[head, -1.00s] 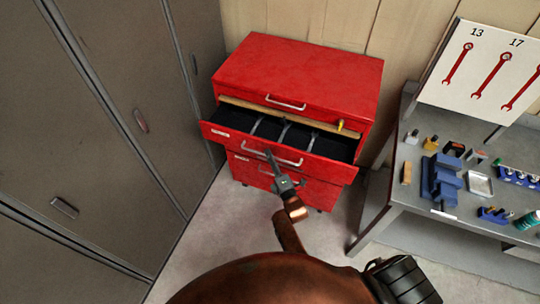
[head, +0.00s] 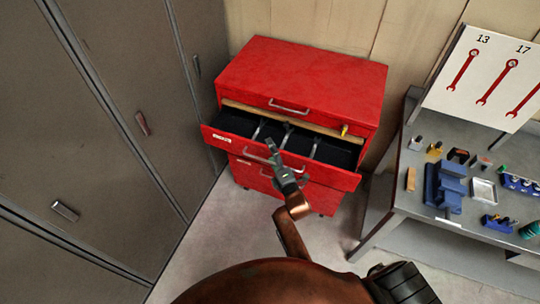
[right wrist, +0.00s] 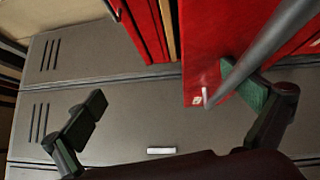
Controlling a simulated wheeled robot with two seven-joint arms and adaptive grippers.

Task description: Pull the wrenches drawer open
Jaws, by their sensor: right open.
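The red tool cabinet (head: 305,75) has one drawer (head: 225,138) pulled out, showing a black interior with light dividers. Its front carries a small white label, too small to read, and a metal handle (head: 254,157). My right gripper (head: 276,142) is at the middle of this drawer's front, partly covering the handle. In the right wrist view my right gripper (right wrist: 175,100) is open, its two fingers wide apart. A grey handle bar (right wrist: 262,50) passes close by the right-hand finger; I cannot tell whether they touch. My left gripper is out of view.
Grey lockers (head: 100,150) stand close on the left. A grey workbench (head: 400,205) on the right holds a blue vise (head: 445,187) and small parts, with a wrench board (head: 490,75) behind. A shut drawer with a handle (head: 288,104) is above the open one. Floor shows in front.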

